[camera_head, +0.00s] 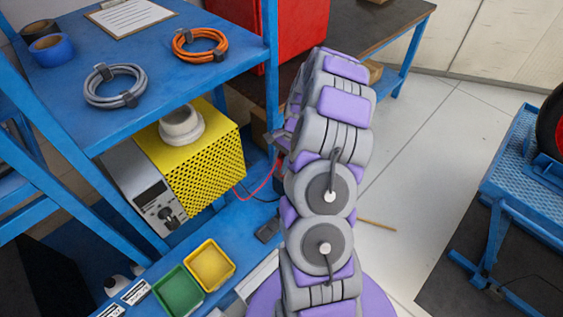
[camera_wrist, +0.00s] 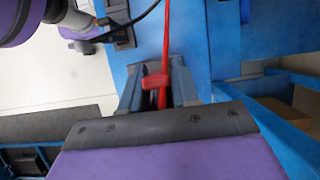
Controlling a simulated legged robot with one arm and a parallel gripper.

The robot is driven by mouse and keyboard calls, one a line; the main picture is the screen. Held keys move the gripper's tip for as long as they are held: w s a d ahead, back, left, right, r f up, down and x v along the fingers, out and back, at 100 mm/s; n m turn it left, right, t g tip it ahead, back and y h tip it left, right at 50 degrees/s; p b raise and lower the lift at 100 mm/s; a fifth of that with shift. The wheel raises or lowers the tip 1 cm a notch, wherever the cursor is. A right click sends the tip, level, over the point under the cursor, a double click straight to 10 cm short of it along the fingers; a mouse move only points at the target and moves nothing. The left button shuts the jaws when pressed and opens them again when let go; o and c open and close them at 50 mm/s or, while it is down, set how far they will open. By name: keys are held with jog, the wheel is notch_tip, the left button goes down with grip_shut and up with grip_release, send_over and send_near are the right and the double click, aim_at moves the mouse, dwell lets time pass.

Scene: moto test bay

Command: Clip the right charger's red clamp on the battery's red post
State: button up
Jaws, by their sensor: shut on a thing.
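My gripper (camera_wrist: 156,98) is shut on the red clamp (camera_wrist: 157,81) in the wrist view. The red cable (camera_wrist: 166,40) runs from the clamp to the top edge. In the head view my arm hides most of the gripper and the clamp. A yellow charger with a grey front panel (camera_head: 197,158) stands on the lower blue shelf. A red cable (camera_head: 262,184) and a black cable run from its right side behind my arm. A black clamp (camera_wrist: 120,36) lies on blue shelf surface. I cannot make out the battery or its red post in either view.
The upper blue shelf (camera_head: 160,75) holds a grey cable coil (camera_head: 115,87), an orange coil (camera_head: 200,43), tape rolls and a clipboard. Green (camera_head: 178,290) and yellow (camera_head: 209,265) bins sit on the lower shelf. A blue stand (camera_head: 520,150) is at the right.

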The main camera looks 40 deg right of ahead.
jog(key=shift+f, duration=0.45)
dwell(0.3)
jog(key=o, duration=1.1)
jog(key=shift+c, duration=0.2)
jog(key=p+v, duration=0.2)
jog(key=v, duration=1.5)
jog(key=shift+r, duration=0.1)
